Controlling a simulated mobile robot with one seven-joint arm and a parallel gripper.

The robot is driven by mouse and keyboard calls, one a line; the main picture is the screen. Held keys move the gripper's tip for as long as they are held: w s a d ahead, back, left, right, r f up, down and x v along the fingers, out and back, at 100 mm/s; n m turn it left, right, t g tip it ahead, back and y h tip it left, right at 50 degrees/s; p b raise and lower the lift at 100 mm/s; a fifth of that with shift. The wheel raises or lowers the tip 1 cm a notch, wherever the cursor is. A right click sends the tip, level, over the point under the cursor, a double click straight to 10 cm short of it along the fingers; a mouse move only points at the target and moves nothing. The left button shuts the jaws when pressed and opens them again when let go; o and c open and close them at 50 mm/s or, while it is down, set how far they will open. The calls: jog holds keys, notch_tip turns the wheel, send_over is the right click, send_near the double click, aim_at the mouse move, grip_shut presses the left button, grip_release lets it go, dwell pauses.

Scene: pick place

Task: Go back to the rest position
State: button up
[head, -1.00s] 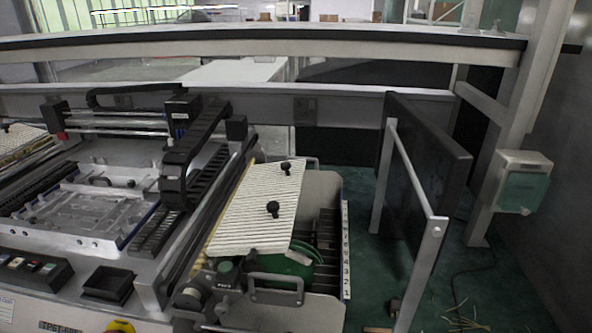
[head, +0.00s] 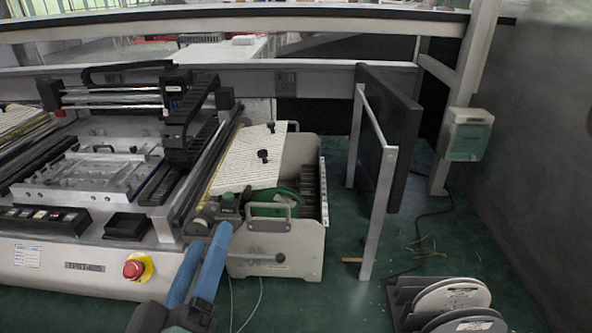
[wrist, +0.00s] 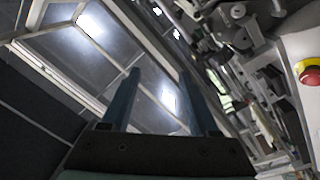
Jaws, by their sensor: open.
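My gripper (head: 207,238) is at the lower middle of the head view, pointing up, with its two blue fingers apart. It is in front of the machine, between the red stop button and the grey feeder unit with the handle. In the wrist view my gripper (wrist: 159,76) shows two spread fingers with nothing between them. Behind them are bright ceiling panels, so the wrist camera looks upward. No held object shows.
The machine (head: 60,262) fills the left, with a red stop button (head: 133,269) on its front. The feeder unit (head: 300,243) stands beside it. A rack with grey discs (head: 452,299) is at lower right. A dark panel (head: 400,135) stands behind. Green floor is open between.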

jog(key=w+d+r+m+t, duration=0.1)
jog(key=d+r+m, duration=0.1)
jog(key=r, duration=0.4)
jog(key=w+d+r+m+t, duration=0.2)
jog(key=d+r, duration=0.1)
jog(key=r, duration=0.3)
jog(key=s+d+r+m+t+p, duration=0.1)
jog(key=r+p, duration=0.3)
jog(key=r, duration=0.6)
jog(key=s+d+r+m+t+y+p, duration=0.1)
jog(key=s+d+r+t+p, duration=0.1)
jog(key=r, duration=0.9)
jog(key=s+d+r+m+t+p, duration=0.1)
jog(key=s+d+r+t+p, duration=0.1)
jog(key=r+p, duration=0.4)
notch_tip(320, 180, up, 4)
jog(key=s+d, duration=0.1)
jog(key=s, duration=0.1)
jog(key=shift+s+r+m+y, duration=0.2)
jog(key=shift+s+m+y, duration=0.1)
jog(key=shift+f, duration=0.1)
